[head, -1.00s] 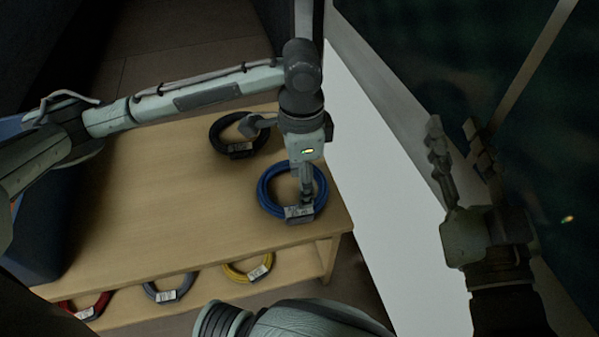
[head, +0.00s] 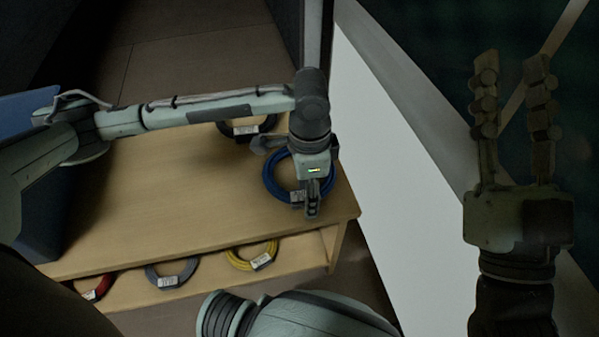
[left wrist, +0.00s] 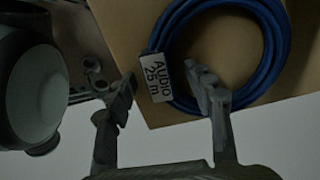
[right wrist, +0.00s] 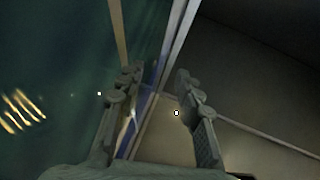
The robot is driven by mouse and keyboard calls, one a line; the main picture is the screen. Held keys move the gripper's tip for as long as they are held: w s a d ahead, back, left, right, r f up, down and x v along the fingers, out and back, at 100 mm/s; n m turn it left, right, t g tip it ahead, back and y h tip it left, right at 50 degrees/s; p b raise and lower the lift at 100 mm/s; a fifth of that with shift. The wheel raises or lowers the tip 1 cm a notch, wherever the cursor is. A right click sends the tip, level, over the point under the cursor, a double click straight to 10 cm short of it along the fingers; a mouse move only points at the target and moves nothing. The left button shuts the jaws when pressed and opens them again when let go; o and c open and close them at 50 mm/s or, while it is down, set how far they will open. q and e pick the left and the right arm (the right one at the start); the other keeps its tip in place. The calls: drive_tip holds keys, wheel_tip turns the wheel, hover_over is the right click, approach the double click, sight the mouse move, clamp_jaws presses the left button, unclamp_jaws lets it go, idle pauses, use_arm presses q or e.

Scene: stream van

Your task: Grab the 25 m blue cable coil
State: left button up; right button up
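The blue cable coil (head: 272,184) lies on the wooden table top (head: 170,215) near its right end, partly hidden by my left gripper. In the left wrist view the coil (left wrist: 282,50) carries a white label (left wrist: 157,78) reading "AUDIO 25 m". My left gripper (head: 312,207) points down over the coil's near right part. In the left wrist view its fingers (left wrist: 163,82) are apart, with the label between them in the picture; I cannot tell whether they touch the coil. My right gripper (head: 513,65) is open and empty, away to the right, fingers pointing up.
A black coil (head: 240,131) lies farther back on the table, partly behind my left arm. A lower shelf holds a red coil (head: 104,284), a grey coil (head: 192,272) and a yellow coil (head: 238,264). A white panel (head: 385,150) stands just right of the table.

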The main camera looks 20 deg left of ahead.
use_arm(q)
clamp_jaws()
drive_tip(key=shift+r, duration=0.1)
